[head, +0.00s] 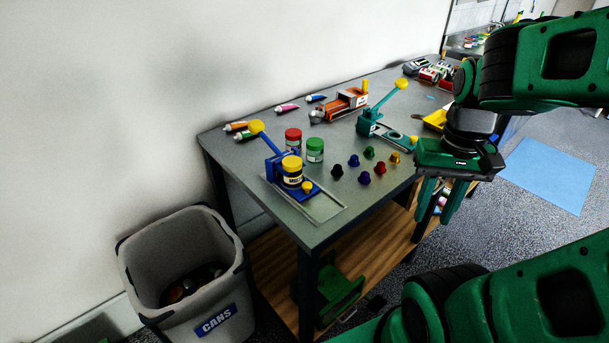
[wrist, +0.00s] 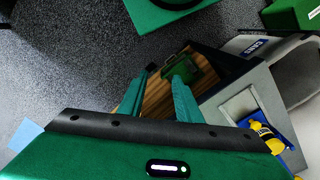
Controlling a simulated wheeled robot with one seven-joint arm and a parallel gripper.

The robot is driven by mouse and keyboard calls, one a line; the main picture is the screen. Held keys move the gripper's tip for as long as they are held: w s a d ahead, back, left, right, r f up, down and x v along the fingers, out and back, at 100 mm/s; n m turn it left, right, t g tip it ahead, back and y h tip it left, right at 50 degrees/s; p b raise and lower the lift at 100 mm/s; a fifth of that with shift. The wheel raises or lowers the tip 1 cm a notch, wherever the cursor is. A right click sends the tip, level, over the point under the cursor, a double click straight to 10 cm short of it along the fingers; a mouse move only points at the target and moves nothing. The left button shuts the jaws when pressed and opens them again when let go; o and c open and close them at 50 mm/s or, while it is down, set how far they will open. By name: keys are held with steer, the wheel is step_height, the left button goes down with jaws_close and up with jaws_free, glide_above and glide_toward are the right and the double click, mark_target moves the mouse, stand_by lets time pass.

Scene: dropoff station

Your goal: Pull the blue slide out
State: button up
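The blue slide (head: 313,193) is a flat blue plate with a yellow knob (head: 307,187), at the near end of a blue lever device (head: 270,168) on the grey table. A yellow-lidded jar (head: 292,172) stands on it. A bare grey track (head: 328,208) runs from it towards the table's near edge. In the wrist view, the blue part (wrist: 290,150) and jar (wrist: 262,131) show at the right edge, partly cut off. My gripper (head: 434,219) points down beside the table's right edge, well right of the slide. Its fingers are apart with nothing between them.
A teal lever device (head: 372,124), red jar (head: 293,138), green jar (head: 315,150) and several small coloured knobs (head: 365,177) stand on the table (head: 235,150). A bin marked CANS (head: 185,220) stands left. A wooden shelf (head: 375,245) lies below.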

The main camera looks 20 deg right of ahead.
steer(key=shift+o, duration=0.5)
steer(key=shift+s+r, duration=0.2)
steer(key=shift+s, duration=0.05)
step_height(320, 180, up, 5)
steer(key=n, duration=1.9)
glide_above(307, 184)
step_height(307, 184, down, 10)
steer(key=shift+w+f, duration=0.1)
steer(key=shift+f, duration=0.1)
jaws_close()
